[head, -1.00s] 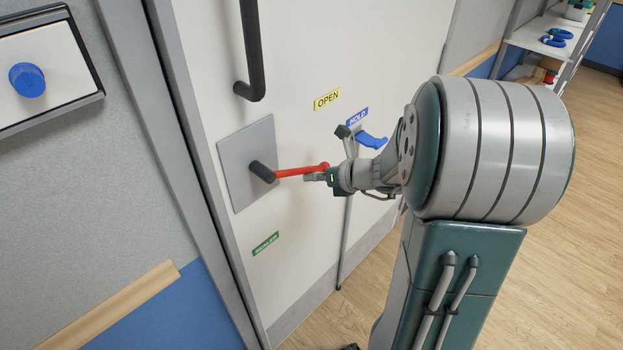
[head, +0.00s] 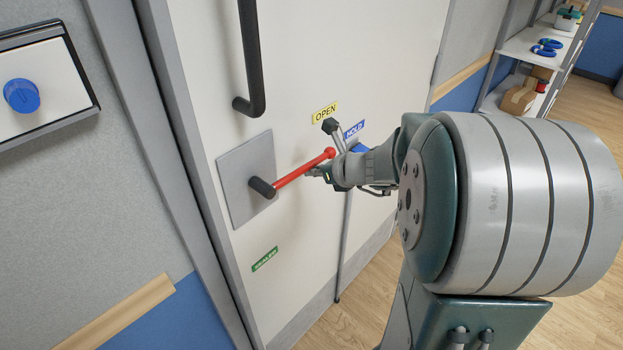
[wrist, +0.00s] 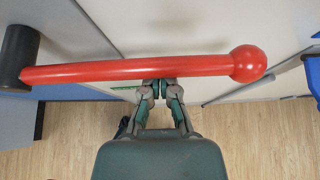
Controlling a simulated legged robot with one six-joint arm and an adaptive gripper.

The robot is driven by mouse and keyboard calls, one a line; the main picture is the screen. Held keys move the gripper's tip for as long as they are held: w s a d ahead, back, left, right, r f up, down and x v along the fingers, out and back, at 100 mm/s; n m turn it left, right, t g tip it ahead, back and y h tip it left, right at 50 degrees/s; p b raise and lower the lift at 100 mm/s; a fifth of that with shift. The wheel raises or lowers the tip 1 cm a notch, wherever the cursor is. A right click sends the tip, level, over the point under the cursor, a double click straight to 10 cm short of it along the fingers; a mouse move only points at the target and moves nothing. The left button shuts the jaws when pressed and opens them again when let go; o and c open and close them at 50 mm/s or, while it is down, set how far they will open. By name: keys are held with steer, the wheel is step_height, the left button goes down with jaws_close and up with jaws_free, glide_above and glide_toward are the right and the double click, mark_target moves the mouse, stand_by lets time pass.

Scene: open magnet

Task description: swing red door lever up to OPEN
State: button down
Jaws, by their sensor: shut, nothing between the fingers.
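The red lever (head: 300,170) is a rod with a ball end, fixed to a dark pivot (head: 262,187) on a grey plate (head: 236,170) on the white door (head: 205,70). It slants up to the right. The yellow OPEN label (head: 324,113) is above its ball end. In the wrist view the lever (wrist: 130,70) crosses the picture, with its ball at the right. In the head view my gripper (head: 318,173) is just below the lever.
A black door handle (head: 252,60) is above the plate. A blue HOLD label (head: 354,130) and a blue part (head: 360,148) are close to my wrist. A thin grey rod (head: 345,240) stands along the door. A green label (head: 264,259) is lower down.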

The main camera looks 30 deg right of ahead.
steer(key=shift+d+r+n+h, duration=0.1)
steer(key=shift+r+n+h, duration=0.2)
steer(key=shift+r, duration=0.3)
steer(key=shift+w+r, duration=0.1)
steer(key=shift+r, duration=0.05)
